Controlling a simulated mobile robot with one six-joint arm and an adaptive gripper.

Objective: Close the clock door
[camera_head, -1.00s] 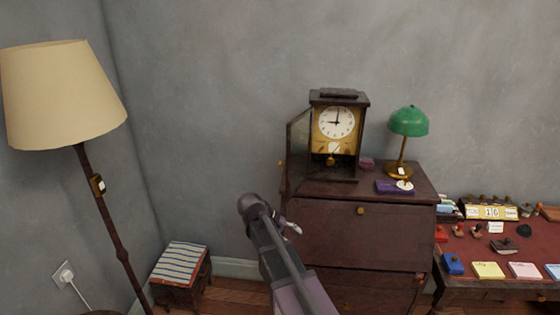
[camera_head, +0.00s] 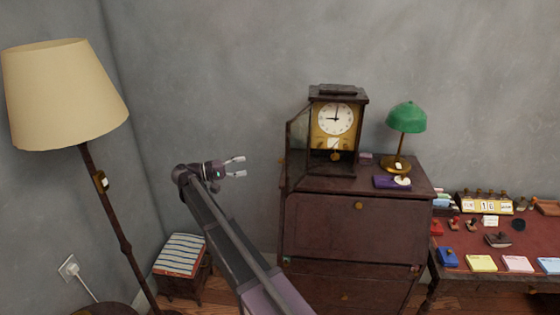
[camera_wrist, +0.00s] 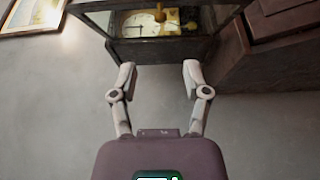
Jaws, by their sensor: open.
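The clock (camera_head: 336,120) stands upright on the dark wooden cabinet, with a white dial and a gold pendulum. Its glazed door (camera_head: 298,148) is hinged at the left and stands open, swung out toward the front. My gripper (camera_head: 238,167) is open and empty, left of the door and apart from it, at about the height of the door's lower part. In the wrist view, my gripper's fingers (camera_wrist: 158,75) are spread, with the door's dark frame (camera_wrist: 160,50) beyond them. The clock dial (camera_wrist: 145,24) shows through the glass.
The dark cabinet (camera_head: 345,225) bears the clock, a green lamp (camera_head: 406,118) and a purple box (camera_head: 386,182). A floor lamp (camera_head: 65,95) and a stool with a striped cushion (camera_head: 180,254) stand at the left. A desk with stationery (camera_head: 475,245) is at the right.

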